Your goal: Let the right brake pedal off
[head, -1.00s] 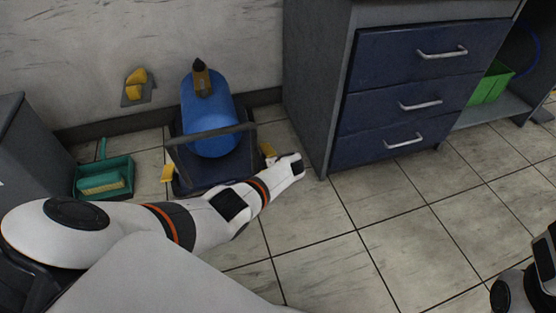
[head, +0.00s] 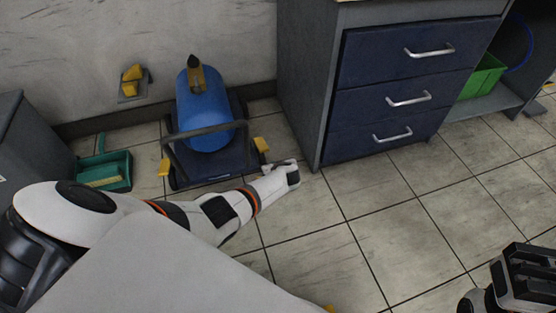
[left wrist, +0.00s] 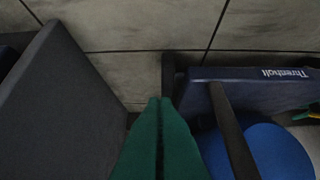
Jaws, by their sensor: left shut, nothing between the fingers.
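A blue tank (head: 205,115) lies on a dark wheeled cart (head: 215,172) against the wall. The cart's right brake pedal (head: 261,144) is yellow and sticks out at its right side; whether it is pressed is too small to tell. A left yellow pedal (head: 164,167) is on the other side. My left gripper (left wrist: 160,105) shows green fingers, shut and empty, near the cart's corner and lettered edge (left wrist: 250,76). The pedal is not visible in the wrist view.
A grey cabinet with blue drawers (head: 400,98) stands close to the right of the cart; its side (left wrist: 55,110) fills the left of the wrist view. A green dustpan (head: 112,172) lies at the left. The tiled floor (head: 400,220) in front is clear.

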